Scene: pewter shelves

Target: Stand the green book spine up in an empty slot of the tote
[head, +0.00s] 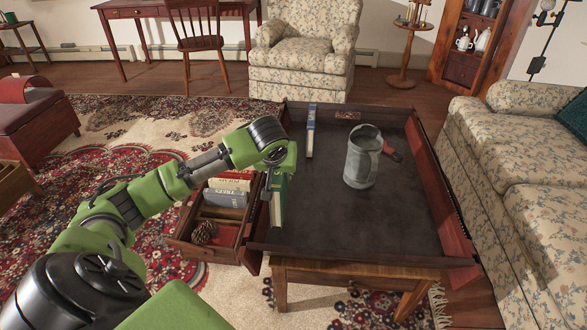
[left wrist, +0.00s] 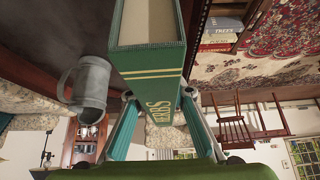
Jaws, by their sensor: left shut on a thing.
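My left gripper (head: 278,168) is shut on the green book (head: 278,205), which hangs below it over the left edge of the table. In the left wrist view the green book (left wrist: 150,70) shows its spine with gold lettering and gold bands between the fingers. The wooden tote (head: 184,240) is low, left of the table, below and left of the book. It has divided slots. My right gripper is not in view.
The table (head: 330,225) has a raised rim. On it are a blue book (head: 311,130), a grey metal pitcher (head: 362,157) and a red-handled object (head: 390,151). A floral sofa (head: 525,150) stands at the right. The table's near part is clear.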

